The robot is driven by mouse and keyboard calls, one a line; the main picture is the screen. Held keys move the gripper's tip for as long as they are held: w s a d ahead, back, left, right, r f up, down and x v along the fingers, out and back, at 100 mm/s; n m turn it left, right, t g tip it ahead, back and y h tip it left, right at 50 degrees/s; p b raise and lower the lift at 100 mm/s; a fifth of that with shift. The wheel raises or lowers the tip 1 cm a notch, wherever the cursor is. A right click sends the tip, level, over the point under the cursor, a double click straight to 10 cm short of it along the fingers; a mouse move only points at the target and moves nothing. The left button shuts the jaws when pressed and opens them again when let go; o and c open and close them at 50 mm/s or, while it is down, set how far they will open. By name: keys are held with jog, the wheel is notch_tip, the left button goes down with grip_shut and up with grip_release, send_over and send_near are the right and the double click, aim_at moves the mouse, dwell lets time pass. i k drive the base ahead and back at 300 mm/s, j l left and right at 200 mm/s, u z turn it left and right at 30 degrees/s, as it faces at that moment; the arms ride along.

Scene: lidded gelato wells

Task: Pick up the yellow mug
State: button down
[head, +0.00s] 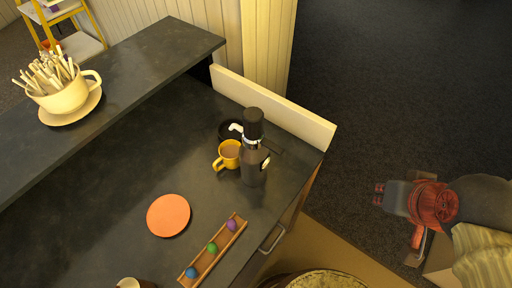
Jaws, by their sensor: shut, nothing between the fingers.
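The yellow mug (228,154) stands upright on the dark counter, with a brownish content in it and its handle toward the lower left. It is close beside the left side of a tall dark bottle (255,165); I cannot tell whether they touch. My gripper (379,194) is at the right, out over the floor beyond the counter's end, well away from the mug.
A black dish (231,129) sits behind the mug. An orange plate (168,215) and a wooden tray (210,257) with coloured balls lie nearer. A big cream cup (64,97) of sticks stands on the raised ledge. A pale low wall (275,107) edges the counter. Its left middle is clear.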

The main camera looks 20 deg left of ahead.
aim_at(228, 150)
jog(key=u, duration=1.45)
